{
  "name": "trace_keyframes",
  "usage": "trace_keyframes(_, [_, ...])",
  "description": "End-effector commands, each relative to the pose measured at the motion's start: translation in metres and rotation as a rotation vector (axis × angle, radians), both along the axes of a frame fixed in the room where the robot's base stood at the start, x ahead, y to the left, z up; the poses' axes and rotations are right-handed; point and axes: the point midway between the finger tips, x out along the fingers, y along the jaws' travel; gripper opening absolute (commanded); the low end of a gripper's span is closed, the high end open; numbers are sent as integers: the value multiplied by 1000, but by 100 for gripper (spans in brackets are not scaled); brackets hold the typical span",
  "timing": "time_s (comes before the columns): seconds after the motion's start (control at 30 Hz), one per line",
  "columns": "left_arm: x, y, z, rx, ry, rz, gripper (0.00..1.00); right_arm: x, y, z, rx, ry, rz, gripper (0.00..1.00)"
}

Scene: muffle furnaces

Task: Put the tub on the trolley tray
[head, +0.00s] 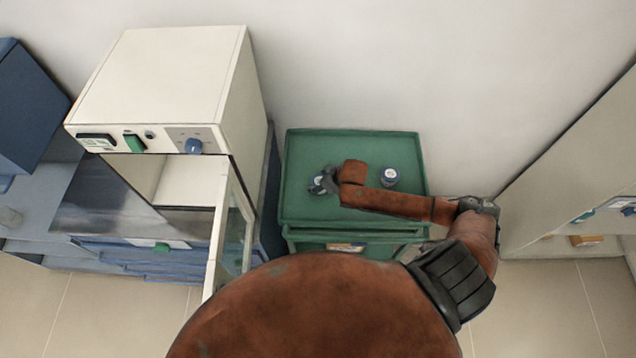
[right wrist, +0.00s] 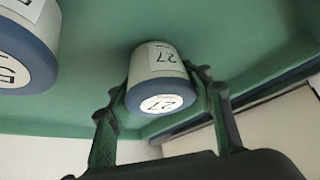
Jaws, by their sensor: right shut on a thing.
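A pale tub with a blue lid and the number 27 (right wrist: 158,76) is between the fingers of my right gripper (right wrist: 165,98) in the right wrist view. The gripper is shut on it. In the head view my right gripper (head: 324,181) is over the left half of the green trolley tray (head: 350,142), with the tub (head: 317,184) partly hidden by it. I cannot tell whether the tub touches the tray floor. My left gripper is not in view.
A second blue-lidded tub (head: 389,177) stands on the tray's right half; it also shows in the right wrist view (right wrist: 24,45). A white furnace (head: 165,75) with its door (head: 228,235) open stands left of the trolley. A pale cabinet (head: 580,170) is at right.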

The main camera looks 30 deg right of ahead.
Motion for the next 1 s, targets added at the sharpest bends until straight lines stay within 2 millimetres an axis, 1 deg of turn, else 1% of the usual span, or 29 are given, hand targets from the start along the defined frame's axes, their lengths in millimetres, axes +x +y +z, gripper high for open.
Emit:
trace_keyframes(0.03, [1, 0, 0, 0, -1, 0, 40, 0, 0, -1, 1, 0, 0, 46])
trace_keyframes(0.3, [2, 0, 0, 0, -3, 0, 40, 0, 0, -1, 0, 0, 0, 64])
trace_keyframes(0.57, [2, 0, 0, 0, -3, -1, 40, 0, 0, -1, 0, 0, 0, 65])
trace_keyframes(0.67, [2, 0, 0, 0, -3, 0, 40, -1, -1, 3, -1, 1, 1, 65])
trace_keyframes(0.77, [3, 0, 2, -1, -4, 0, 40, -7, -3, 14, -1, 0, 1, 65])
trace_keyframes(1.0, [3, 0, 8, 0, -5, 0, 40, -33, -12, 57, -2, -1, 3, 65])
